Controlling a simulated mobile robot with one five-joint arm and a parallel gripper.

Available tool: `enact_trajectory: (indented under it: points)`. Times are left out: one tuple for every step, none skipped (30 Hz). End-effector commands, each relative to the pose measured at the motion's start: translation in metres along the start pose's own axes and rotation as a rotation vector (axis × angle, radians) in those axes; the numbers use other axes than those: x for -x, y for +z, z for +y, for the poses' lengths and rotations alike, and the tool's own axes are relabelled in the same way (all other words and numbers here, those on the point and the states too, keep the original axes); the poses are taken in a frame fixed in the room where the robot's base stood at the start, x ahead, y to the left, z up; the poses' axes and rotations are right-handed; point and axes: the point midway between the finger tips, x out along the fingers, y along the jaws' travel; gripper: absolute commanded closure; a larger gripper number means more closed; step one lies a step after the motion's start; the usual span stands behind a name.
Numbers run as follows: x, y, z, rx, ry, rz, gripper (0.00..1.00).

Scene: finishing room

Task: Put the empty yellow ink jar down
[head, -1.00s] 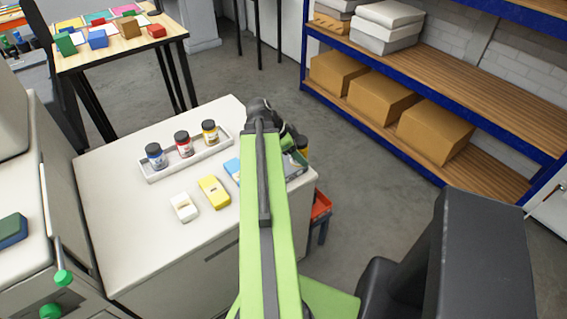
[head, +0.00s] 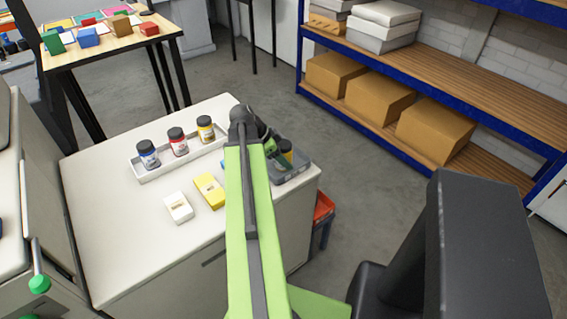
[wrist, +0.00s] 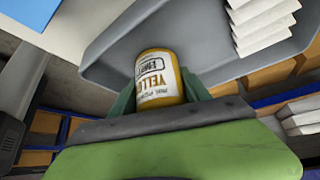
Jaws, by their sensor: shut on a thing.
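The empty yellow ink jar (head: 287,147) is in my gripper (head: 279,153) at the right end of the white cabinet top. In the wrist view the jar (wrist: 160,80) shows a white label with "YELLOW" and "EMPTY" upside down. The green fingers of my gripper (wrist: 160,97) stand on both sides of it. A grey tray (head: 297,176) lies at the cabinet's right corner, and the jar is over or in it; I cannot tell if it touches the tray's floor. The grey tray (wrist: 110,55) is also behind the jar in the wrist view. My arm hides part of the tray.
A white tray (head: 154,176) holds blue, red and yellow jars on the cabinet top (head: 110,230). A yellow block (head: 209,191) and a white block (head: 178,207) lie before it. A red bin (head: 323,207) is below the cabinet's right side. Shelving with boxes (head: 378,99) stands beyond.

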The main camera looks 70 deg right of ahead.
Motion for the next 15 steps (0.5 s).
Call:
enact_trajectory:
  points:
    - [0.0015, -0.0018, -0.0001, -0.001, 0.000, 0.000, 0.89]
    - [0.0014, -0.0022, -0.0001, -0.001, 0.001, 0.000, 0.89]
    - [0.0011, -0.0025, -0.0001, -0.002, 0.001, 0.000, 0.89]
    - [0.0004, -0.0024, -0.0001, -0.002, 0.001, 0.000, 0.89]
    - [-0.0008, -0.0020, -0.0001, -0.002, 0.001, 0.000, 0.89]
    - [-0.0026, -0.0012, 0.0000, -0.003, 0.002, 0.000, 0.89]
    - [-0.0036, -0.0007, -0.0001, -0.003, 0.002, 0.000, 0.89]
    - [-0.0026, -0.0014, 0.0000, -0.003, 0.002, 0.000, 0.42]
    - [-0.0022, -0.0019, 0.0000, -0.003, 0.002, 0.000, 0.37]
    - [-0.0022, -0.0020, 0.0000, -0.003, 0.002, 0.000, 0.36]
    - [-0.0022, -0.0020, 0.0000, -0.003, 0.002, 0.000, 0.36]
    - [-0.0022, -0.0021, 0.0000, -0.004, 0.002, 0.000, 0.36]
    - [-0.0022, -0.0021, 0.0000, -0.004, 0.002, 0.000, 0.36]
    - [-0.0022, -0.0021, 0.0000, -0.004, 0.002, 0.000, 0.36]
    - [-0.0023, -0.0022, 0.0001, -0.004, 0.002, 0.000, 0.36]
